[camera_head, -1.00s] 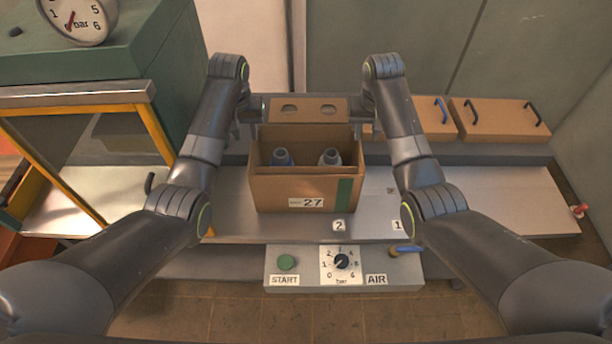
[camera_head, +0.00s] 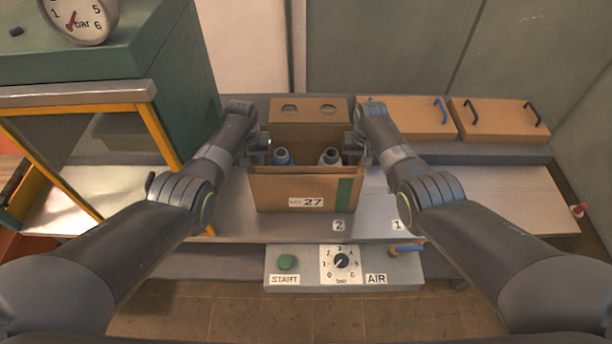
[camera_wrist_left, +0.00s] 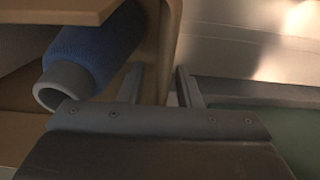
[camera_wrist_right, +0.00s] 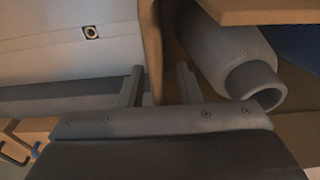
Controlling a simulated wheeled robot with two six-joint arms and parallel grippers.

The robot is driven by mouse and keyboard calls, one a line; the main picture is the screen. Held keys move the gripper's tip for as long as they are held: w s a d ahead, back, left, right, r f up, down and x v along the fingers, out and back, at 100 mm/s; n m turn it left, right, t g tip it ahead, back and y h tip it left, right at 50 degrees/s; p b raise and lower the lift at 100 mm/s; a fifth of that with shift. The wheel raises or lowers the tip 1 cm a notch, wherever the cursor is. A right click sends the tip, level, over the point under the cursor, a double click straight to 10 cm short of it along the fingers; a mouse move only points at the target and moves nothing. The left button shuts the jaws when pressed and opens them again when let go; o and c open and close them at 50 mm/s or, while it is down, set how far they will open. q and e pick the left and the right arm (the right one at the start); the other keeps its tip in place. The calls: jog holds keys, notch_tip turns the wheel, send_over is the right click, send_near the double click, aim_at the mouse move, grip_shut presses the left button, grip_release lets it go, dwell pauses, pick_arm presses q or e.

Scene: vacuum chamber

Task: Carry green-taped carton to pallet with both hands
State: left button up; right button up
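The green-taped carton (camera_head: 270,192) stands open on the grey metal bench, with a green strip at the right of its front and a label reading 27. I cannot make out a pallet for certain.
Two lidded cartons with handles (camera_head: 408,114) (camera_head: 500,116) lie at the back right. A control panel (camera_head: 300,280) with START button and dial is in front. A green cabinet with a gauge (camera_head: 80,18) stands left. The bench's right part (camera_head: 500,195) is clear.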

pick_arm(q)
jog(key=shift+f, duration=0.35)
pick_arm(e)
jog(key=shift+f, duration=0.35)
pick_arm(q)
grip_shut()
pick_arm(e)
grip_shut()
dwell(0.8)
pick_arm(q)
jog(key=shift+w+r, duration=0.1)
jog(key=shift+r, duration=0.05)
pick_arm(e)
jog(key=shift+w+r, duration=0.1)
jog(key=shift+r, duration=0.05)
